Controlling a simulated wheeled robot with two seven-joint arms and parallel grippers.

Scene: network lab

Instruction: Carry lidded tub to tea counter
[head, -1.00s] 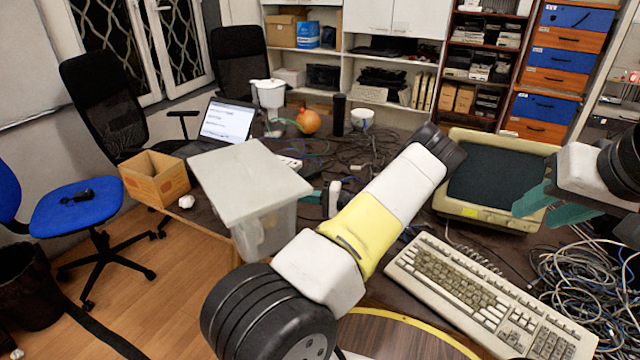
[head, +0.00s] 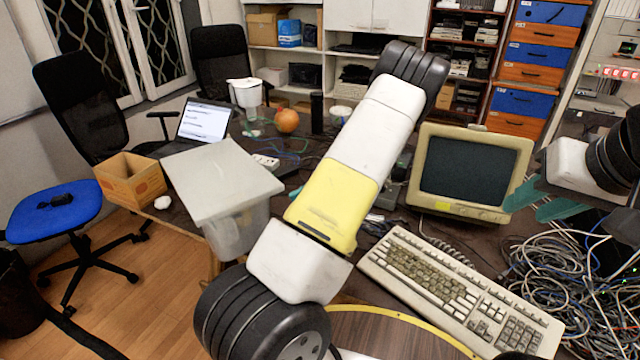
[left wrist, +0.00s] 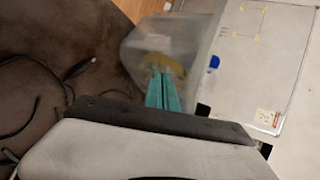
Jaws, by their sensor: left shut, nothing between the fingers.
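The lidded tub is a translucent box (head: 238,235) with a flat pale grey lid (head: 222,178), upright at the table's left edge in the head view. It shows blurred in the left wrist view (left wrist: 185,40), just beyond the teal fingertips. My left gripper (left wrist: 163,75) is shut and empty, its fingers pointing at the tub's side; contact cannot be told. My right gripper (head: 538,203) is open and empty, right of the monitor. I cannot identify the tea counter.
A beige monitor (head: 468,172), keyboard (head: 460,288) and tangled cables (head: 575,255) crowd the right of the table. A laptop (head: 203,121), cardboard box (head: 140,182) and orange ball (head: 286,121) stand behind and left of the tub.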

